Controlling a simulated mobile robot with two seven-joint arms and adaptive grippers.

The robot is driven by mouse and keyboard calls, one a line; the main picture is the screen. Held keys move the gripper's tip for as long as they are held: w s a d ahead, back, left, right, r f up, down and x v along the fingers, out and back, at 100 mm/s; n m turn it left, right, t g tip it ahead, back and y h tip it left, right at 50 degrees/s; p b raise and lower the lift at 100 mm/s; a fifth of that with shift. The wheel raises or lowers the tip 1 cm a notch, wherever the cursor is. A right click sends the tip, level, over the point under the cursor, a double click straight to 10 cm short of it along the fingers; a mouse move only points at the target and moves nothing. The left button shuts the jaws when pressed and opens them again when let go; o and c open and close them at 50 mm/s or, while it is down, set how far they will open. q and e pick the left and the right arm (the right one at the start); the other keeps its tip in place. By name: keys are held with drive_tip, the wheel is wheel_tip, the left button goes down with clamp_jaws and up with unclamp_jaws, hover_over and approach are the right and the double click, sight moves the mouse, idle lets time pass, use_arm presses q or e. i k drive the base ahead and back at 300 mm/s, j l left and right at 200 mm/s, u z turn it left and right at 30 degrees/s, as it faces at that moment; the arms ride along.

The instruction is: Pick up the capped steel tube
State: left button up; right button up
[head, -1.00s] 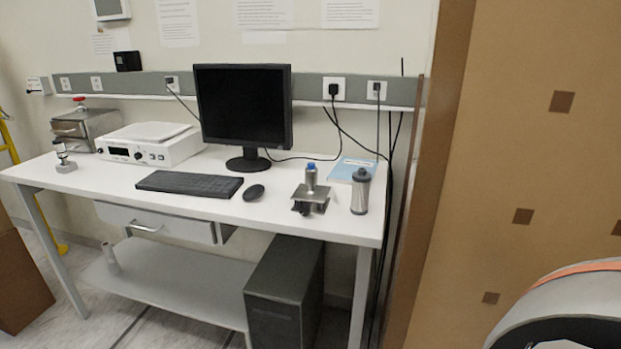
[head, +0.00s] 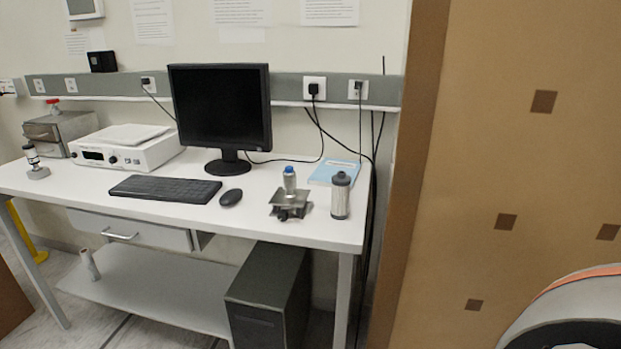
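A small steel tube with a blue cap (head: 289,181) stands upright on a small metal jack stand (head: 291,204) near the right end of the white desk. Beside it to the right, a larger grey cylinder with a dark cap (head: 340,197) stands upright on the desk, close to the right edge. Neither of my grippers is in view, so I cannot see whether they are open or shut.
The desk (head: 250,220) also bears a mouse (head: 231,197), a keyboard (head: 165,189), a monitor (head: 220,108), a white instrument (head: 125,150) and a blue booklet (head: 333,172). A black computer case (head: 268,295) stands below. A tall brown panel (head: 480,120) rises right of the desk.

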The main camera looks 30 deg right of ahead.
sight(289, 184)
drive_tip(key=i+z, duration=0.25)
drive_tip(key=z, duration=0.15)
drive_tip(key=i+j+z, duration=0.1)
drive_tip(key=z, duration=0.3)
drive_tip(key=i+j+z, duration=0.15)
drive_tip(key=j+z, duration=0.25)
drive_tip(key=j, duration=0.15)
drive_tip(key=i+j+z, duration=0.1)
drive_tip(key=j+z, duration=0.35)
drive_tip(key=j, duration=0.2)
drive_tip(key=j+z, duration=0.4)
drive_tip(key=j, duration=0.2)
